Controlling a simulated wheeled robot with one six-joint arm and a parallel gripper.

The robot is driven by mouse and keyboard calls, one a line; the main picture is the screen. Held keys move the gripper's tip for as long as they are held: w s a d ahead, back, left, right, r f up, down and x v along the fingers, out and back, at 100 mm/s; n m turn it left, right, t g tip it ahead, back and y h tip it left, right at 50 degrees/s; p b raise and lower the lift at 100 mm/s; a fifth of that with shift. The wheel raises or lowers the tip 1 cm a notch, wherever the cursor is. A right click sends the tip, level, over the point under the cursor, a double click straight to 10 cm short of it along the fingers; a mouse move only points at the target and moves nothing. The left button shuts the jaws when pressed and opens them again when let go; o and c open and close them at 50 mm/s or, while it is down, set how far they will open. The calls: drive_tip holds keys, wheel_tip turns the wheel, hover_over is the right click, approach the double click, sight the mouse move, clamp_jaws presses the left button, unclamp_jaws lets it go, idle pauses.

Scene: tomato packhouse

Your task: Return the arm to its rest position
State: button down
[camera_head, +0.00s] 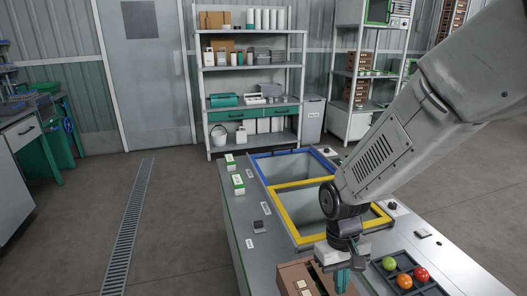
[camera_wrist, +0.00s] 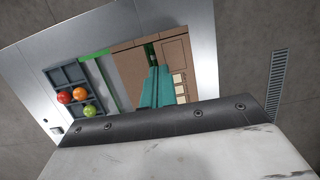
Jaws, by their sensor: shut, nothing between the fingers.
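My arm reaches in from the right of the head view and bends down over the worktable (camera_head: 236,215). My gripper (camera_head: 343,280) points down at the near edge of the picture, with teal fingers shut and nothing held. The fingers also show in the wrist view (camera_wrist: 157,88), in front of a cardboard box (camera_wrist: 126,65). In the head view the box (camera_head: 291,271) lies just left of the gripper, partly cut off by the frame. I cannot tell how far the fingertips are above it.
A dark compartment tray (camera_head: 383,277) right of the gripper holds a green, an orange and a red tomato (camera_head: 421,274). Behind it are a yellow-rimmed bin (camera_head: 285,216) and a blue-rimmed bin (camera_head: 262,167). Small green-and-white boxes (camera_head: 238,184) stand at the table's left edge.

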drive_tip(key=s+d+r+m+t, duration=0.1)
drive_tip(key=s+d+r+t, duration=0.1)
drive_tip(key=s+d+r, duration=0.2)
drive_tip(key=s+d+r+m+t, duration=0.2)
drive_tip(key=s+d+r, duration=0.3)
drive_tip(key=s+r, duration=0.5)
drive_tip(key=shift+r+y, duration=0.4)
drive_tip(key=shift+r, duration=2.8)
drive_tip(key=shift+s, duration=0.1)
